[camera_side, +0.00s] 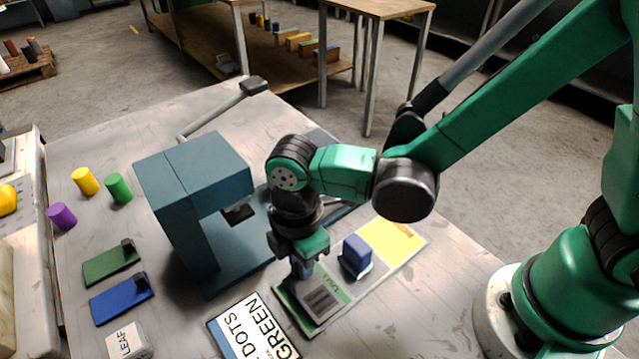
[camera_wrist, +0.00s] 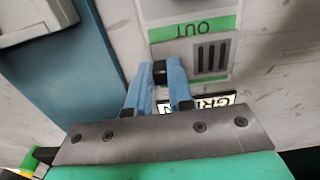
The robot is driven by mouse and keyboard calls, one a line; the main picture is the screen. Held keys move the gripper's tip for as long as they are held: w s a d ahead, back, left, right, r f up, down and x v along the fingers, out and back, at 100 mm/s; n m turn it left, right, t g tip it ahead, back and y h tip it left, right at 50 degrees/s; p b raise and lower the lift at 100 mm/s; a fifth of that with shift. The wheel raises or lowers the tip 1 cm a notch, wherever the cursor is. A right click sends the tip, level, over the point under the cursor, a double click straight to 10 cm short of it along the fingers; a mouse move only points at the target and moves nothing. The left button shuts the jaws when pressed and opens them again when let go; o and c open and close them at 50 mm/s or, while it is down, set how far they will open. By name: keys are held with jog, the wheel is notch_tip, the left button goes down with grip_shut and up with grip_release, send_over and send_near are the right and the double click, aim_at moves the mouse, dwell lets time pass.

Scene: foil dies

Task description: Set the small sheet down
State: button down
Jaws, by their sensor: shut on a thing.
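My gripper (camera_side: 300,272) is low over the green OUT end of a mat (camera_side: 341,291). In the wrist view my gripper (camera_wrist: 160,80) has its blue fingers closed on a small black block (camera_wrist: 160,70) at the edge of a small grey sheet with dark bars (camera_wrist: 209,56). In the side view the sheet (camera_side: 321,299) shows below and right of the fingers, within the OUT end. It looks flat and at or very near the mat; I cannot tell whether it touches. The OUT label also shows in the wrist view (camera_wrist: 190,30).
A teal press (camera_side: 185,200) with a lever stands left of my gripper. A blue block (camera_side: 356,252) is on the mat close by, right. A GREEN DOTS card (camera_side: 250,330) lies in front. Green (camera_side: 108,266) and blue (camera_side: 120,300) plates lie left.

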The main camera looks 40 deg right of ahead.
jog(key=shift+f, duration=0.15)
jog(key=c, duration=0.8)
grip_release()
notch_tip(320, 180, up, 12)
jog(key=w+d+m+t, duration=0.1)
jog(key=d+m+t, duration=0.6)
jog(key=d+m, duration=1.1)
jog(key=shift+w, duration=0.1)
